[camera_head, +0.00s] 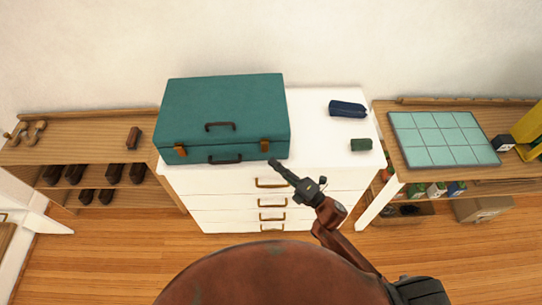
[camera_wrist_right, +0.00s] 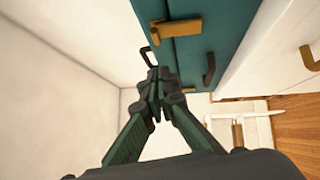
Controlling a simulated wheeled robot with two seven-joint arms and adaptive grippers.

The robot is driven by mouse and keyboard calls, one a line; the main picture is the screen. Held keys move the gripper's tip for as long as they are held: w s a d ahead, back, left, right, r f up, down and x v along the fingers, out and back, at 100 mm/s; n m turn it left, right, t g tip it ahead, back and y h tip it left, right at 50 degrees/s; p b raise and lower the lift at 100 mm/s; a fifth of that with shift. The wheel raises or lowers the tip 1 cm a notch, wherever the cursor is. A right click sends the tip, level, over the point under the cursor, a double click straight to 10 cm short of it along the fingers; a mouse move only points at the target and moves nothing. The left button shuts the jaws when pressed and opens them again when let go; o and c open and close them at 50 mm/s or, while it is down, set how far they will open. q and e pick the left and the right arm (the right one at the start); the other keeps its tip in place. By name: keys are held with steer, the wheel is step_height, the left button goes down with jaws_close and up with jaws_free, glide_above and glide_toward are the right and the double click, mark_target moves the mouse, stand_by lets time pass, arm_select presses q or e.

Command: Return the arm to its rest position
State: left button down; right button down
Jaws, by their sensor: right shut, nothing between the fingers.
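My right gripper (camera_head: 275,164) is in front of the white chest of drawers (camera_head: 225,185), its tips close to the right end of the front of a teal suitcase (camera_head: 224,108). The suitcase lies shut on the chest, with dark handles and brown latches. In the right wrist view the right gripper's fingers (camera_wrist_right: 157,80) are together with nothing between them, and the suitcase (camera_wrist_right: 214,45) fills the top behind them. I cannot tell whether the tips touch it. My left gripper is not in view.
A dark blue case (camera_head: 348,108) and a small green box (camera_head: 361,145) lie on the chest's right side. A wooden shelf with shoes (camera_head: 85,150) stands left. A wooden bench with a tiled mat (camera_head: 442,138) stands right. Wood floor (camera_head: 440,260) lies in front.

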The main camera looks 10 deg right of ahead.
steer(key=b+v, duration=0.1)
steer(key=v, duration=0.6)
steer(key=shift+s+d+f, duration=0.15)
steer(key=shift+d+f, duration=0.1)
steer(key=shift+f, duration=0.05)
